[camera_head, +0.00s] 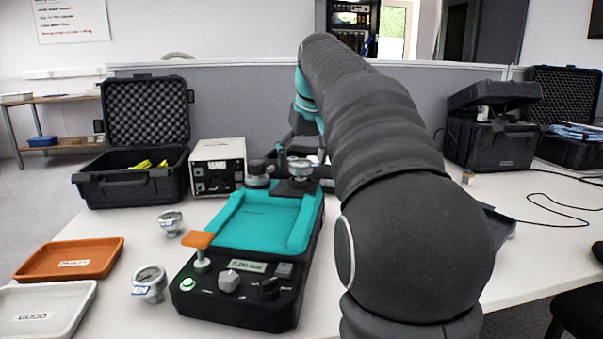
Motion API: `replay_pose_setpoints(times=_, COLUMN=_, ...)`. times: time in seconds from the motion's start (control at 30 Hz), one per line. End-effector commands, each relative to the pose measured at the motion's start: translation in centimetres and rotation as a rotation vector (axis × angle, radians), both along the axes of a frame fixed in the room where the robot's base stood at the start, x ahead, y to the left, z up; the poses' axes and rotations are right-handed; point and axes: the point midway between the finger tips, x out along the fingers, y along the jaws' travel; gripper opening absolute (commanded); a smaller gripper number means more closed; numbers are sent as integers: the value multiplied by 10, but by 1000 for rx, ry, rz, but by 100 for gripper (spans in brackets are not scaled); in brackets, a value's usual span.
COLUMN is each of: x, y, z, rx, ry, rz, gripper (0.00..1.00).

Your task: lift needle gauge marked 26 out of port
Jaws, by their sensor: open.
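The calibration unit (252,270), black with a teal top, stands on the table. A round metal gauge (300,167) sits upright on a dark mount at its far end, and a darker round fitting (257,170) is left of it. My gripper (285,152) is open, dark and small in view, just behind and above these two, partly hidden by the gauge and my arm. Whether it touches the gauge I cannot tell. Two more metal gauges with blue-white tags, a near one (149,284) and a farther one (171,223), lie left of the unit. No number 26 is readable.
An orange tray (105,247) and a white tray labelled GOOD (78,292) are at the left. A white instrument box (218,150) and an open black case (85,186) stand behind. A grey partition (235,92) closes the back. Black cases (492,145) and cables are at the right.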

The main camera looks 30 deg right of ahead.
Motion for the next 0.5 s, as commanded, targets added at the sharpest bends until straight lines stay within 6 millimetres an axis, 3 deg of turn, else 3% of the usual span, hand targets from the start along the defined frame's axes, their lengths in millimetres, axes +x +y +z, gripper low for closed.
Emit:
replay_pose_setpoints(times=0.13, x=6, y=-1, z=-14, rx=0, ry=0, rz=0, gripper=84)
replay_pose_setpoints(times=0.4, x=7, y=-1, z=-16, rx=0, ry=0, rz=0, gripper=84)
replay_pose_setpoints(times=0.5, x=7, y=-1, z=-16, rx=0, ry=0, rz=0, gripper=61)
